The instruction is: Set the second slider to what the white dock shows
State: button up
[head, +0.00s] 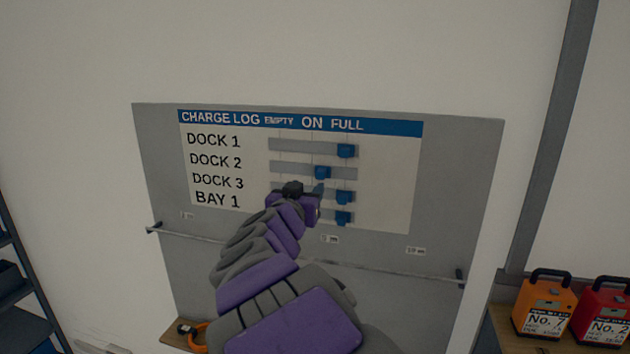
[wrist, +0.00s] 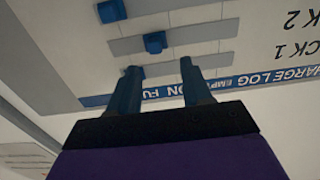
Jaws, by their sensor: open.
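The charge log board (head: 470,150) has slider rows labelled DOCK 1, DOCK 2, DOCK 3 and BAY 1, under EMPTY, ON and FULL. The second slider's blue knob (head: 322,172) is in the DOCK 2 row, under ON; it also shows in the wrist view (wrist: 155,42). The DOCK 1 knob (head: 346,151), DOCK 3 knob (head: 344,198) and BAY 1 knob (head: 343,218) are under FULL. My gripper (head: 307,188) is open and empty, just below the DOCK 2 knob in the picture, hiding part of the lower tracks. Its fingers (wrist: 160,72) point at the board. No white dock shows.
A rail (head: 390,270) crosses the board below the panel. An orange case (head: 543,305) and a red case (head: 603,312) stand on a shelf at right. An orange ring (head: 199,338) lies at lower left. Dark shelving (head: 20,300) stands at far left.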

aim_at(319, 176)
jog(key=x, duration=0.3)
jog(key=d+x, duration=0.1)
jog(key=x, duration=0.3)
jog(key=shift+w, duration=0.55)
jog(key=shift+a, duration=0.1)
jog(key=shift+c, duration=0.2)
jog(key=c, duration=0.4)
grip_shut()
